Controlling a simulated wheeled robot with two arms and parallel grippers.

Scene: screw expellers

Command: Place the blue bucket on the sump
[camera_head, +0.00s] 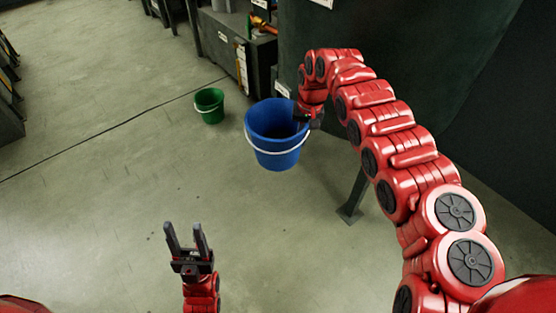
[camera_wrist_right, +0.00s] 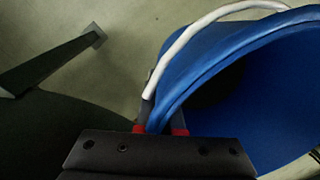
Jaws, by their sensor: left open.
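The blue bucket (camera_head: 275,146) with a white handle is upright in the middle of the head view; I cannot tell whether it touches the floor. My right gripper (camera_head: 303,116) is at the right side of its rim. In the right wrist view, the red-padded fingertips (camera_wrist_right: 160,131) stand on either side of the rim of the blue bucket (camera_wrist_right: 225,80), gripping it. My left gripper (camera_head: 184,229) is open and empty over the floor at lower left. No thing is clearly marked as the sump; a dark metal box (camera_head: 264,60) with labels stands behind the bucket.
A small green bucket (camera_head: 209,108) stands on the floor left of the blue one. A large dark machine (camera_head: 410,60) fills the upper right, with a support leg (camera_head: 353,199) below it. The floor (camera_head: 90,190) at left is clear.

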